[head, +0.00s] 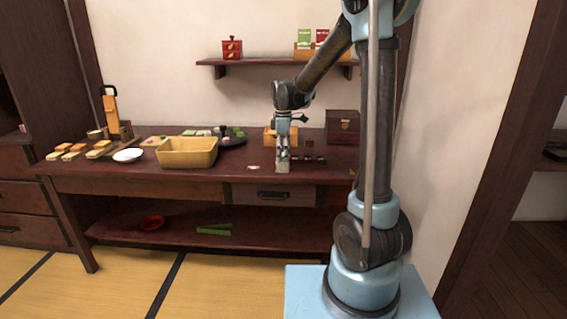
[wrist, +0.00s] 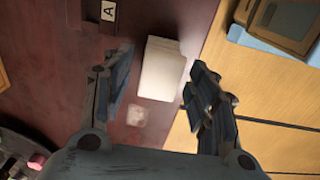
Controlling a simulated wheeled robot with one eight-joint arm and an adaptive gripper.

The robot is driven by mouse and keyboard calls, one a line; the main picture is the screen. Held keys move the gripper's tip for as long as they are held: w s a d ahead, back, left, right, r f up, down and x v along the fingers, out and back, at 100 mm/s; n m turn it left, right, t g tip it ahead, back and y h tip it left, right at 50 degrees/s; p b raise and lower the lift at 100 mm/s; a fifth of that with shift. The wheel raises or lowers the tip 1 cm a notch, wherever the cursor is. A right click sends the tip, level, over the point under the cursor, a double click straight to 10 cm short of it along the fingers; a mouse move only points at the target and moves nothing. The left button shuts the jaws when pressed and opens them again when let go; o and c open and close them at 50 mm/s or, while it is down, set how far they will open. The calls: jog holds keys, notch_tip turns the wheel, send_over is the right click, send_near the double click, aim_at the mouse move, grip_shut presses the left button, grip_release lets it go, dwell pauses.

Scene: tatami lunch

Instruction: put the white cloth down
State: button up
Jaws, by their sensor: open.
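The white cloth (wrist: 160,70) is a small folded pad in the wrist view. It appears at the front edge of the dark red table (wrist: 60,85), with the tatami floor beyond. My gripper (wrist: 158,85) is open, with a finger to either side of the cloth's near part and gaps between them and it. In the head view my gripper (head: 282,158) points down over the table's front edge. The pale cloth (head: 283,168) shows at its tips, partly hidden. I cannot tell exactly how much of it rests on the table.
A small pale patch (wrist: 137,115) lies beside the cloth. A card marked A (wrist: 108,10) is farther off. A yellow basket (head: 188,153), a white plate (head: 128,155) and several food pieces stand to the left. A dark wooden box (head: 343,127) stands behind to the right.

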notch_tip(320, 180, up, 7)
jog(key=shift+d+r, duration=0.1)
jog(key=s+d+m+t, duration=0.1)
jog(key=s+d+m, duration=0.8)
jog(key=s+d, duration=0.7)
jog(key=s+d+f+m, duration=0.2)
jog(key=s+f+m, duration=0.2)
jog(key=s, duration=0.4)
jog(key=s+d+f+m+t, duration=0.1)
jog(key=s+d+f+m, duration=0.2)
jog(key=s+f, duration=0.4)
jog(key=shift+s+f+m, duration=0.15)
jog(key=shift+s+m, duration=0.25)
jog(key=shift+m, duration=0.3)
jog(key=shift+d, duration=0.1)
jog(key=shift+w+f, duration=0.2)
jog(key=shift+w, duration=0.3)
jog(key=shift+o, duration=0.6)
